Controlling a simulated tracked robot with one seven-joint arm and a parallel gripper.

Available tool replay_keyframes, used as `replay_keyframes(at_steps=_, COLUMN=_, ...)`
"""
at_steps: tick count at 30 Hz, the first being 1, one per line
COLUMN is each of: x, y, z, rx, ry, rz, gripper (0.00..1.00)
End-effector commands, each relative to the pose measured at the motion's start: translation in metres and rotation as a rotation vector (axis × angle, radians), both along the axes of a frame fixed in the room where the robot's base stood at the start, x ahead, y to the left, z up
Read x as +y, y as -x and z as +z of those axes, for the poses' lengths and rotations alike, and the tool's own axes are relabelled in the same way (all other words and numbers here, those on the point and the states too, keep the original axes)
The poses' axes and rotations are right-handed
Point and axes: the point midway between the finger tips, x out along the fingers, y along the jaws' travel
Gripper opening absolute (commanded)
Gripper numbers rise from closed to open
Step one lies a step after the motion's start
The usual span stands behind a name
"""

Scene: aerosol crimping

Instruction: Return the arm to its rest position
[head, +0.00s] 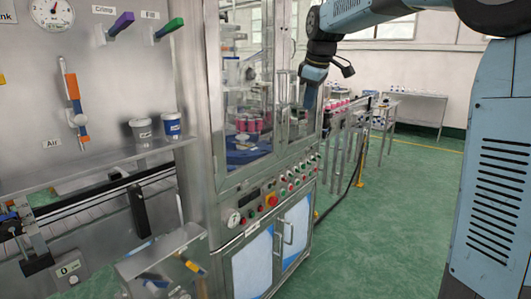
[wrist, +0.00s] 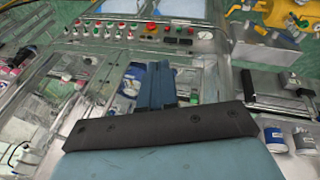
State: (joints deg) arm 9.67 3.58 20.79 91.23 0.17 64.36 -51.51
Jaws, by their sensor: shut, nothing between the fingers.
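My arm comes in from the top right of the head view and hangs down in front of the glass-doored crimping machine (head: 243,85). My gripper (head: 310,100) points downward beside the machine's door frame, with nothing in it. In the wrist view my gripper (wrist: 152,88) shows as blue fingers close together beyond a dark bar. The machine's button panel (wrist: 150,30) lies beyond the fingertips there. The fingers look apart from the machine, but the exact gap cannot be told.
A steel panel holds a purple crimp lever (head: 120,22), a green fill lever (head: 170,27) and an orange-handled air valve (head: 72,90). Two cups (head: 171,125) stand on its shelf. A conveyor with red-topped cans (head: 340,105) runs behind. Green floor (head: 385,220) is clear at right.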

Motion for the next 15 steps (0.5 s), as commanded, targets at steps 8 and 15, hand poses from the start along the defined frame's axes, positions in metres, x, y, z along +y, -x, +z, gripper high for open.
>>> replay_keyframes(at_steps=8, x=-0.025, y=0.091, z=-0.007, rx=-0.021, ry=-0.024, rz=-0.254, gripper=0.0)
replay_keyframes(at_steps=15, x=-0.051, y=0.169, z=-0.026, rx=-0.046, ry=-0.082, rz=-0.478, gripper=0.0)
